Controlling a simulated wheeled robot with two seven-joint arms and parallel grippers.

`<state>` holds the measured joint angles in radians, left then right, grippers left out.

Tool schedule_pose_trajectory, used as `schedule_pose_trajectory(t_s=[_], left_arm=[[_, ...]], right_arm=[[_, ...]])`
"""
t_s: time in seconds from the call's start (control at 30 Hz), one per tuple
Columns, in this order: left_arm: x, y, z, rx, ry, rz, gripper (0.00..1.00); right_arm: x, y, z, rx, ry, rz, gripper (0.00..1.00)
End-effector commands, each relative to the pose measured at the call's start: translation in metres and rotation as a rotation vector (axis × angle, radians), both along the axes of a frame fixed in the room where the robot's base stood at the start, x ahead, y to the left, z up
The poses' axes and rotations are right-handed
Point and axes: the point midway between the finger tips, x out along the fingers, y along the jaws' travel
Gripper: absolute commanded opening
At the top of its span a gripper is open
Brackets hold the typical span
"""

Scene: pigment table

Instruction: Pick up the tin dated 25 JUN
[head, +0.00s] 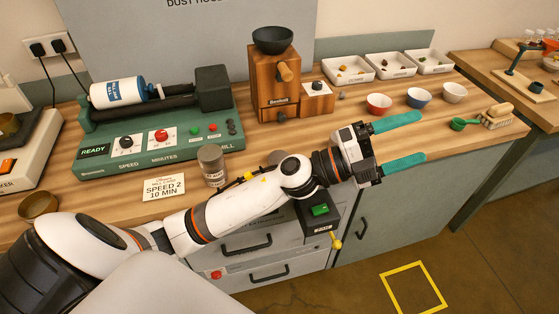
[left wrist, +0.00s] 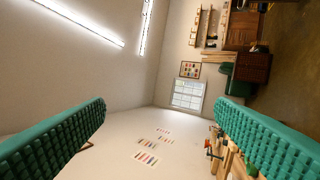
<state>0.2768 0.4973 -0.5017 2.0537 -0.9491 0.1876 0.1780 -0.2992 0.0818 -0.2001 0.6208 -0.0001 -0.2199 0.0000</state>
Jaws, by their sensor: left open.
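A grey-brown tin (head: 212,165) with a pale label stands upright on the bench in front of the green mill; its date is too small to read. A second round tin-like top (head: 278,157) shows just behind my left arm, mostly hidden, with no label visible. I cannot tell which is dated 25 JUN. My left gripper (head: 423,138) is open and empty, its teal fingers pointing right over the bench's front edge, well right of both tins. Its fingers (left wrist: 160,104) also show apart in the left wrist view, with only the room between them. My right gripper is not in view.
The green mill (head: 160,148) and a SPEED 2, 10 MIN card (head: 164,187) lie near the labelled tin. A wooden grinder (head: 274,85) stands behind. Small bowls (head: 379,103), a green scoop (head: 460,124) and a brush (head: 496,115) sit beyond my left gripper.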

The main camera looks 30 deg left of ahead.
Motion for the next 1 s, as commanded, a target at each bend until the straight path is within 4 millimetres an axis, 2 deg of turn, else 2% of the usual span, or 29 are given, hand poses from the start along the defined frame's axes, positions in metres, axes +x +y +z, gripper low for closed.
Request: schedule_pose_trajectory(t_s=[0.07,0.13,0.2,0.27,0.37,0.47,0.6,0.7,0.83,0.93,1.0], left_arm=[[-0.007,-0.019,-0.003,0.198,-0.128,-0.129,0.78],[-0.013,-0.028,-0.018,0.387,-0.212,-0.238,0.78],[-0.014,-0.028,-0.038,0.589,-0.269,-0.339,0.78],[-0.012,-0.018,-0.058,0.771,-0.295,-0.415,0.78],[-0.001,0.016,-0.09,1.084,-0.286,-0.52,0.78],[0.015,0.073,-0.111,1.394,-0.206,-0.591,0.78],[0.03,0.163,-0.113,1.754,-0.005,-0.635,0.78],[0.033,0.214,-0.103,1.919,0.144,-0.637,0.78],[0.03,0.251,-0.091,2.026,0.276,-0.634,0.78],[0.029,0.261,-0.093,2.052,0.316,-0.635,0.78],[0.028,0.262,-0.102,2.054,0.321,-0.639,0.78]], right_arm=[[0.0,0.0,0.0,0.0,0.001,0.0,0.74],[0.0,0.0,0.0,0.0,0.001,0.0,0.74],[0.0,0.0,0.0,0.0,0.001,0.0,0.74],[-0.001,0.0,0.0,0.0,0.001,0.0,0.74],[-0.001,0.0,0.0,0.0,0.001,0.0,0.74],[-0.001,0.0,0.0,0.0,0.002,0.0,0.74],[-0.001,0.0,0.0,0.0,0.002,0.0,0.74],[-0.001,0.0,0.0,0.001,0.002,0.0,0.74],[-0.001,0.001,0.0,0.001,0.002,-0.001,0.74],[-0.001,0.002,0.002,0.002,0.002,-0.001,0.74],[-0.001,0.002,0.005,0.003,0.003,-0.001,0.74]])
